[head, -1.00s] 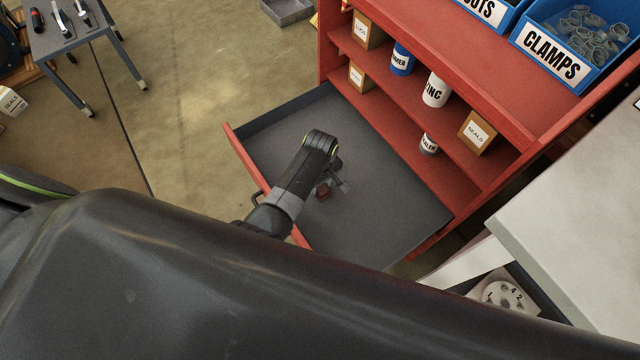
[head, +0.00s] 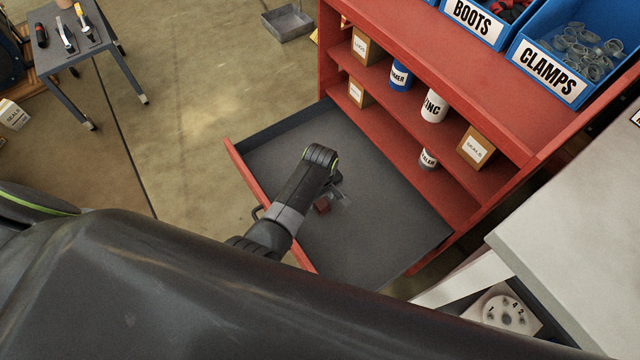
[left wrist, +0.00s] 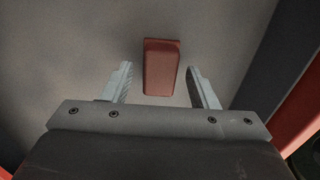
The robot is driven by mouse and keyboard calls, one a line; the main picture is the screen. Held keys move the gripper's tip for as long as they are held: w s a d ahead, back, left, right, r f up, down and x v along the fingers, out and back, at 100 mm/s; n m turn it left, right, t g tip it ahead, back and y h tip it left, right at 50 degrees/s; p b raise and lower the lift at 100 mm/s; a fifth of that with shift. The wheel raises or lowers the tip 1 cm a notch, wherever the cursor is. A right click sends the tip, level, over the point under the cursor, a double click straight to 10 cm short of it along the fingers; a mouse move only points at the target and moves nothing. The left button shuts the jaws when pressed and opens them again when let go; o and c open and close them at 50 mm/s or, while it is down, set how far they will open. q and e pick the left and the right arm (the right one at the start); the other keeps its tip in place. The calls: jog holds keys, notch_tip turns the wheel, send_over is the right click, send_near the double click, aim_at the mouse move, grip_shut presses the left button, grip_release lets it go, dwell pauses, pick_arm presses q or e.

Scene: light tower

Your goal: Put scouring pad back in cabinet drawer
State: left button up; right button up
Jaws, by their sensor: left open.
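The scouring pad (left wrist: 161,68) is a small reddish-brown block lying on the grey floor of the open cabinet drawer (head: 375,232). In the head view the pad (head: 322,205) shows just beside my left gripper, partly hidden by it. My left gripper (head: 343,200) is over the drawer. In the left wrist view its two fingers (left wrist: 159,88) are spread, with the pad between and slightly beyond them, and gaps on both sides. The gripper holds nothing. The drawer is pulled out from the red cabinet (head: 440,35). My right gripper is not in view.
The cabinet shelves hold cans and small boxes (head: 477,146). Blue bins of boots and clamps (head: 545,72) stand on top. A pale table (head: 575,235) is at the right. A tool table (head: 75,45) stands at upper left. The rest of the drawer floor is bare.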

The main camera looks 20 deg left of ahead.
aim_at(320, 201)
pick_arm(q)
notch_tip(320, 201, up, 6)
jog(key=shift+f+p, duration=0.25)
jog(key=shift+p, duration=0.65)
notch_tip(320, 201, up, 6)
jog(key=p, duration=0.1)
jog(key=shift+p, duration=0.35)
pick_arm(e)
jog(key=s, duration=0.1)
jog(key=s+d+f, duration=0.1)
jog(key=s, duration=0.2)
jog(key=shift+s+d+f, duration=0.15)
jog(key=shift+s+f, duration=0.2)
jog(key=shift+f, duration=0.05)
